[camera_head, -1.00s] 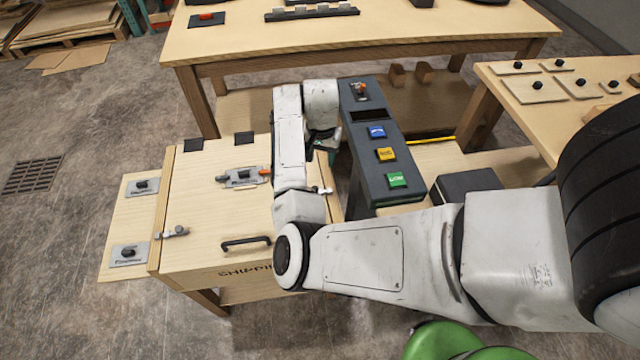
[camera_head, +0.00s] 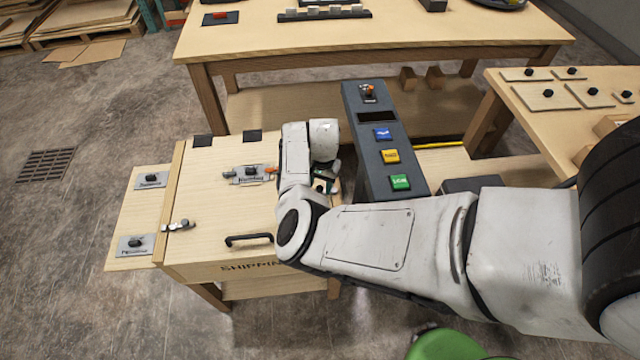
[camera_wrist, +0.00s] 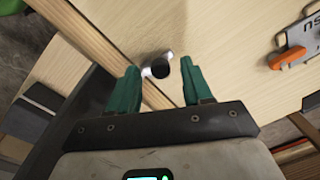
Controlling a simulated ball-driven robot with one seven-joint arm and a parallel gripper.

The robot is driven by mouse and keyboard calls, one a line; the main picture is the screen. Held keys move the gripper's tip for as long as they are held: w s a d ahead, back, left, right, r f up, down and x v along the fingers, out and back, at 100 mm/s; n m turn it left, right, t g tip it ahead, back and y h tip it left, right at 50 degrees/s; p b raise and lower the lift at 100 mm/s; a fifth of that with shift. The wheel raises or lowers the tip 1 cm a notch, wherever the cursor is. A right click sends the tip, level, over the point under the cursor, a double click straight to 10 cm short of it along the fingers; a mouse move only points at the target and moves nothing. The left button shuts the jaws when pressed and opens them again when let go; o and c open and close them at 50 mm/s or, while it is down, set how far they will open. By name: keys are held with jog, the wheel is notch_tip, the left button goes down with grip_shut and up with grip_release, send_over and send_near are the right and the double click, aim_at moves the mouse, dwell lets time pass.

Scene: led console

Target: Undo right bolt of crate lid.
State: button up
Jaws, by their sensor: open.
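The wooden crate (camera_head: 215,215) stands left of the console, its lid shut. The right bolt (camera_wrist: 157,68), a small silver piece with a black knob, sits at the lid's edge in the wrist view. The arm hides it in the head view. My gripper (camera_wrist: 160,84) has green fingers, open and empty, one on each side of the bolt's knob in the picture. I cannot tell whether they touch it. In the head view my gripper (camera_head: 325,182) is partly hidden by my arm, over the lid's right side. The left bolt (camera_head: 178,225) is on the lid's left edge.
An orange-ended latch plate (camera_head: 250,174) lies on the lid, with a black handle (camera_head: 248,239) at the front. The dark console (camera_head: 380,145) with coloured buttons stands close to the right of my gripper. A wooden table (camera_head: 370,38) is behind.

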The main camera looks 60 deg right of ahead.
jog(key=shift+f, duration=0.25)
grip_shut()
dwell(0.3)
